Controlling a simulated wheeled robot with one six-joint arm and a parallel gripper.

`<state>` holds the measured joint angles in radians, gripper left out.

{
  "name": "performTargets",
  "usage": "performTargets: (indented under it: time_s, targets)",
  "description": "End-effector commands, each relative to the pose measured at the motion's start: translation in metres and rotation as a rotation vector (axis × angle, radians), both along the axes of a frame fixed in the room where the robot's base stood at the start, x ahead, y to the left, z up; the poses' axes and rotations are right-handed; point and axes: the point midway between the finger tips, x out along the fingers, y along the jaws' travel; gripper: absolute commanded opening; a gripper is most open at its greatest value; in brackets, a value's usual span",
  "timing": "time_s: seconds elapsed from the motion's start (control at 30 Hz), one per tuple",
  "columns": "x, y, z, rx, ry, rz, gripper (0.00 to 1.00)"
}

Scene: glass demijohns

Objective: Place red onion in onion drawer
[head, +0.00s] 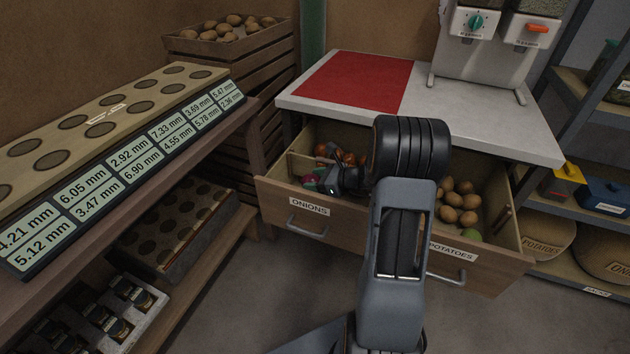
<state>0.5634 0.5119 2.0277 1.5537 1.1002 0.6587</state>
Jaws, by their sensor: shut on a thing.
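The open drawer under the white counter has a left part labelled ONIONS (309,206), which holds several orange-brown onions (348,158) towards the back. My gripper (322,181) reaches into this onion part from the right, low and behind the front panel. It is shut on a purple-red round thing, which looks like the red onion (311,181), near the front left of that part. The onion is partly hidden by the gripper and the drawer front. I cannot tell whether it touches the drawer floor. My arm hides the middle of the drawer.
The drawer's right part, labelled POTATOES (452,250), holds several potatoes (458,200) and a green round thing (472,235). A red mat (355,80) lies on the counter (440,110). A wooden rack (110,110) stands left, shelves right.

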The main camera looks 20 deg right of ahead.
Motion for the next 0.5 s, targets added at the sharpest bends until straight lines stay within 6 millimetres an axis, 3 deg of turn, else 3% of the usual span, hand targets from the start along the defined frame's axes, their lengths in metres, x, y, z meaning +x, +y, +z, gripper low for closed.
performTargets:
  time_s: [0.03,0.07,0.1,0.3,0.5]
  targets:
    - [0.0001,0.0,0.0007,0.001,-0.001,0.0,0.37]
    - [0.0,0.0,0.0005,0.0,0.0,0.0,0.66]
    - [0.0,0.0,0.0005,0.0,0.0,0.0,0.69]
    - [0.0,0.0,0.0005,0.0,0.0,0.0,0.88]
    - [0.0,0.0,0.0007,0.0,0.0,0.0,0.88]
